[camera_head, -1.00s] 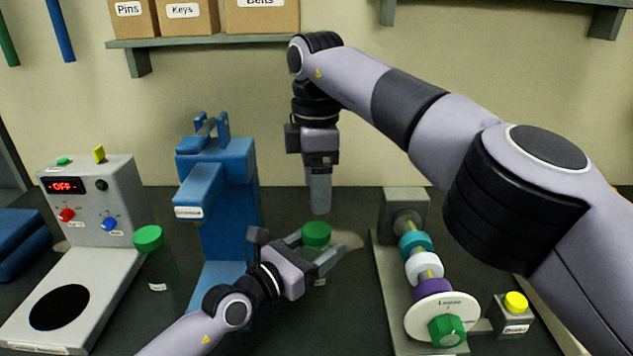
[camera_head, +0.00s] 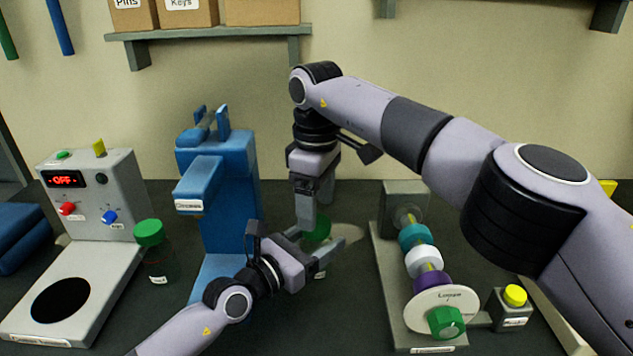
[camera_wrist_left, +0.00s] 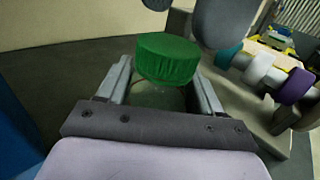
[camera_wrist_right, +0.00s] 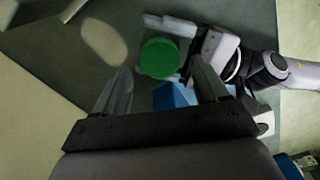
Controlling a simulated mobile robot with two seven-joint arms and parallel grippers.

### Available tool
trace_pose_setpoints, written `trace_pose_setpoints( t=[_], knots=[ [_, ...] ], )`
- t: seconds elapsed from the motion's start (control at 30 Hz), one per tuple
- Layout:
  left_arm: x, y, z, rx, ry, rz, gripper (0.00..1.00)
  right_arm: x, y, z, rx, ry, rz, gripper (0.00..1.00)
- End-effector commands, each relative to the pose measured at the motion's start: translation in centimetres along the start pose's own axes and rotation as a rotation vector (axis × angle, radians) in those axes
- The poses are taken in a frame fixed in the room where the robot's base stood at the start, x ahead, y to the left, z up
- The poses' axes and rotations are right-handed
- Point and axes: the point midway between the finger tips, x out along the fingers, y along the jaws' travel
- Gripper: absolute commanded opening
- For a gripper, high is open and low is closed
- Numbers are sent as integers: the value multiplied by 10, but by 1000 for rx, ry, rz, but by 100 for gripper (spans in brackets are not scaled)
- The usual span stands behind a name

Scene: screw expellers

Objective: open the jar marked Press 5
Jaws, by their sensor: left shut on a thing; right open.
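A jar with a green lid (camera_head: 318,229) stands between the fingers of my left gripper (camera_head: 324,250), which is shut on its body. In the left wrist view the green lid (camera_wrist_left: 167,58) sits on the greenish clear jar body (camera_wrist_left: 158,97). My right gripper (camera_head: 313,215) points down just above the lid, open and empty. In the right wrist view the lid (camera_wrist_right: 159,58) lies beyond the open fingertips (camera_wrist_right: 162,85). Another green-lidded jar (camera_head: 155,255) stands to the left. The held jar's label is not readable.
A grey machine (camera_head: 92,200) with an OFF display stands at the left. A blue press (camera_head: 215,190) stands behind my left arm. A grey stand with coloured rings (camera_head: 418,258) and a yellow button box (camera_head: 513,305) are at the right. A shelf (camera_head: 210,33) hangs above.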

Motion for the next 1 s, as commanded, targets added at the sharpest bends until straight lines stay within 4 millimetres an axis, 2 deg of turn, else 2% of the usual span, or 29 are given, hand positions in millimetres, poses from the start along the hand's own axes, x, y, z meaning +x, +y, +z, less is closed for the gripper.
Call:
trace_pose_setpoints(
  t=[0.1, 0.2, 0.57, 0.6, 0.77, 0.8, 1.0],
  knots=[
    [0, 0, 0, 0, 0, 0, 0, 17, 0, 0, -1, -1, 0, 73],
    [0, 0, 0, 0, 0, 0, 0, 26, 0, 0, -1, 0, 1, 73],
    [0, 0, 0, 0, 0, 0, 0, 32, 0, 0, -1, 0, 1, 73],
    [0, 0, 0, 0, 0, 0, 0, 32, 0, 0, -1, 0, 1, 70],
    [0, 0, 0, 0, 0, 0, 0, 32, 0, 0, -1, 0, 1, 18],
    [0, 0, 0, 0, 0, 0, 0, 32, 0, 0, -1, 0, 2, 15],
    [0, 0, 0, 0, 0, 0, 0, 31, 0, 0, -22, 0, 2, 15]
  ],
)
